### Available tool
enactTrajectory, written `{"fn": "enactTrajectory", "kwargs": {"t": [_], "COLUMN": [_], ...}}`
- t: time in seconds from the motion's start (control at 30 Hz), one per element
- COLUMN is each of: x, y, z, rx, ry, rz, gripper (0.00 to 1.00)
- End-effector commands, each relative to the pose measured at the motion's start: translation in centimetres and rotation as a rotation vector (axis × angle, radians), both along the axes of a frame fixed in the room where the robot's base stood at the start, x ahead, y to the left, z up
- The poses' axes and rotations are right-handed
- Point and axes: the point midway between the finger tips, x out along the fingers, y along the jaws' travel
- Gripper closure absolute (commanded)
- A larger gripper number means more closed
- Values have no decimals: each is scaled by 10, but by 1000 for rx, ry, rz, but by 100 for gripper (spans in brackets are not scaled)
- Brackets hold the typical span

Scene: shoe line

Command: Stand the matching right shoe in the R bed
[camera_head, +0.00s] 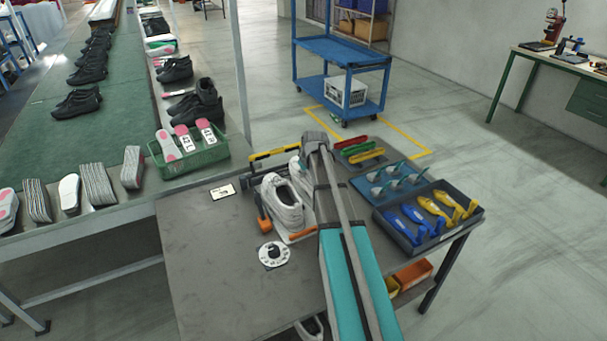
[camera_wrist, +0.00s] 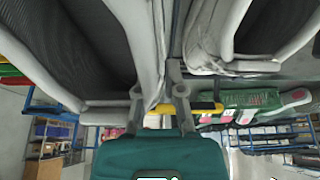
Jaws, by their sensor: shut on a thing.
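A white-grey shoe (camera_head: 284,208) stands on the fixture on the grey table, its opening upward. A second white shoe (camera_head: 302,183) is close on its right in the head view, mostly hidden behind my arm. In the wrist view, my gripper (camera_wrist: 160,93) is shut on the collar edge of the large shoe (camera_wrist: 108,100) at the left, with dark mesh inside. The other shoe (camera_wrist: 232,66) is close beside it at the right. The beds' markings and the held shoe's sole are hidden, so I cannot tell whether it touches the bed.
A round white dial card (camera_head: 273,254) and a small label card (camera_head: 222,191) lie on the table. A dark tray (camera_head: 391,234) with blue and yellow tools is at the right. A green tray (camera_head: 208,158) with insoles stands on the line at the left. The table's front left is clear.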

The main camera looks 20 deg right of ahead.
Motion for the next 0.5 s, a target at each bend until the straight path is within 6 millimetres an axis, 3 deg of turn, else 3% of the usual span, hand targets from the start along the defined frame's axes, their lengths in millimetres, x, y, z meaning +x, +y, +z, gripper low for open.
{"fn": "enactTrajectory", "kwargs": {"t": [0.5], "x": [0], "y": [-1], "z": [-32], "rx": [0], "ry": [-1], "rz": [-1], "gripper": [100]}}
